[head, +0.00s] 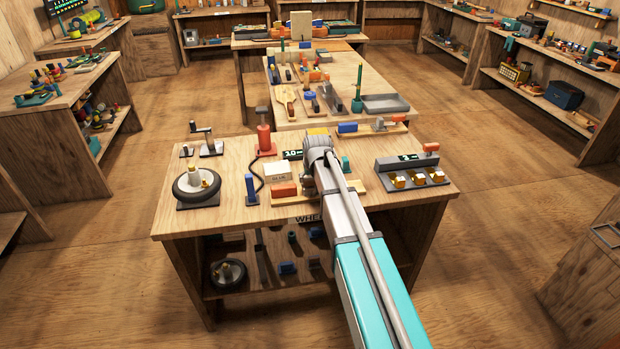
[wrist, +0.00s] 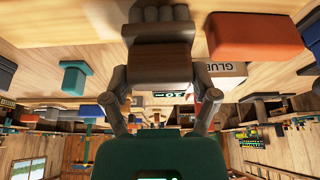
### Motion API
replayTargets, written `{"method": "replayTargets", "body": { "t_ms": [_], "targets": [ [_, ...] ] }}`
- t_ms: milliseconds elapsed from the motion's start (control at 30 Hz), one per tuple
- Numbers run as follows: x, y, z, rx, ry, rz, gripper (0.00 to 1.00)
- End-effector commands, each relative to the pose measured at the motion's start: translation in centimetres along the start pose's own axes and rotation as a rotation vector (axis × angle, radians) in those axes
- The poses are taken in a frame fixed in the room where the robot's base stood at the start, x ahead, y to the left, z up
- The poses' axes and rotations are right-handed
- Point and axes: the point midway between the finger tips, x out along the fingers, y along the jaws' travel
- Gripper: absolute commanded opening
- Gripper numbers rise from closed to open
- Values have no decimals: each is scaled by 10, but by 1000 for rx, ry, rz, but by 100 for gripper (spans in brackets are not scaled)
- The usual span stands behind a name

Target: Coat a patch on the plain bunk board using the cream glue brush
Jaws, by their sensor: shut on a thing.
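My gripper (wrist: 162,78) is shut on a brown, shaded block that seems to be the glue brush (wrist: 160,55). A dark grey, ridged part shows at its far end. Its cream colour does not show clearly. In the head view my gripper (head: 320,158) is low over the front workbench, and my arm hides the brush. A pale flat board (head: 362,186) lies on the bench beneath and beside the gripper, partly covered by my arm; it may be the plain bunk board. I cannot tell whether the brush touches it, and no coated patch is visible.
A white glue box (head: 277,171) and an orange-red block (head: 284,190) stand left of my gripper. A wheel on a stand (head: 197,185) is farther left. A grey tray with yellow pieces (head: 412,175) is right. A red jack-like tool (head: 264,138) stands behind.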

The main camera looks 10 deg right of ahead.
Motion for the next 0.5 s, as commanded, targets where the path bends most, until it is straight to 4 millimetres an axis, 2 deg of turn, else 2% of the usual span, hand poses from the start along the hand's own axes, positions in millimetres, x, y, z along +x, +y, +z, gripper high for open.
{"method": "replayTargets", "body": {
  "t_ms": [500],
  "targets": [
    [-2, 32, 1, 0, -1, 3, 38]
  ]
}}
